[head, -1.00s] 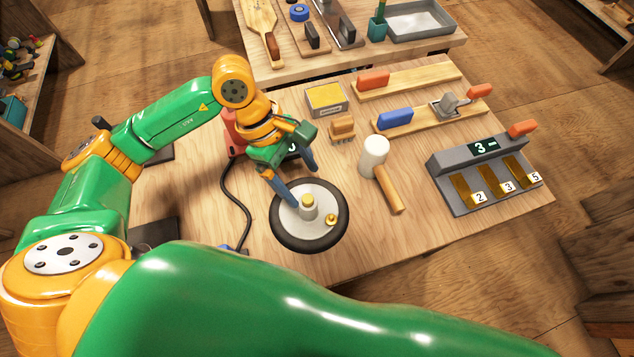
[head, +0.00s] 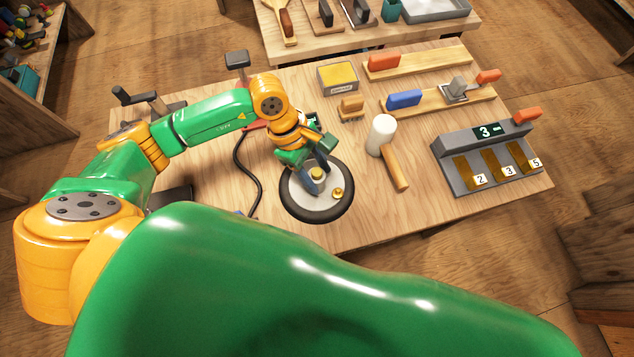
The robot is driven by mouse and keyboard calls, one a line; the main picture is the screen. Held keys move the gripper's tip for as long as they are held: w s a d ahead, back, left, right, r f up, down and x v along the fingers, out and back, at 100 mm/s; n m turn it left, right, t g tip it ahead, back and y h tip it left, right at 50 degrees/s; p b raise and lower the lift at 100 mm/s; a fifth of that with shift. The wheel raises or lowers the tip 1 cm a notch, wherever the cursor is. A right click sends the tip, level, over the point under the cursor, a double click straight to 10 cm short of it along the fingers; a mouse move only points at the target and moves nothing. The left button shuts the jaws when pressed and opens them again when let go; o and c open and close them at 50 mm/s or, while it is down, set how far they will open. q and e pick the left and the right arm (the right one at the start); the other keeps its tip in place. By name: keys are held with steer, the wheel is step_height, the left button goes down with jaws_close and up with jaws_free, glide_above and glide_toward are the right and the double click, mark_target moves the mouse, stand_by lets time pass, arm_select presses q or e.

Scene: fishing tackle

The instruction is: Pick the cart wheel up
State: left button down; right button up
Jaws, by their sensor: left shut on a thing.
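The cart wheel (head: 300,205) is a black tyre with a pale grey disc, a raised brass-topped hub in the middle and a small brass knob near the rim. It lies flat at the front of the wooden workbench, and I see no clear gap under it. My left gripper (head: 315,178) reaches down from behind it, with its blue-grey fingers shut on the wheel's central hub. The gripper body hides part of the wheel's far side. My right gripper is not in view.
A white-headed mallet (head: 390,160) lies close to the wheel's right. Further right stands a grey unit (head: 455,175) with numbered brass slots. A small brush (head: 351,107) and a yellow-topped box (head: 338,76) are behind. A black cable (head: 246,175) curves at the left. The bench's front right is clear.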

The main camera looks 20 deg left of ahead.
arm_select(q)
steer(key=shift+w+r, duration=0.1)
steer(key=shift+r+b, duration=0.25)
steer(key=shift+b, duration=0.05)
step_height(320, 180, up, 2)
steer(key=shift+r+b, duration=0.1)
steer(key=shift+b, duration=0.65)
steer(key=w+a+r+b, duration=0.3)
steer(key=w+r, duration=0.7)
steer(key=w, duration=0.3)
steer(key=shift+w+a+b, duration=0.2)
steer(key=shift+a+b, duration=0.15)
steer(key=shift+b, duration=0.05)
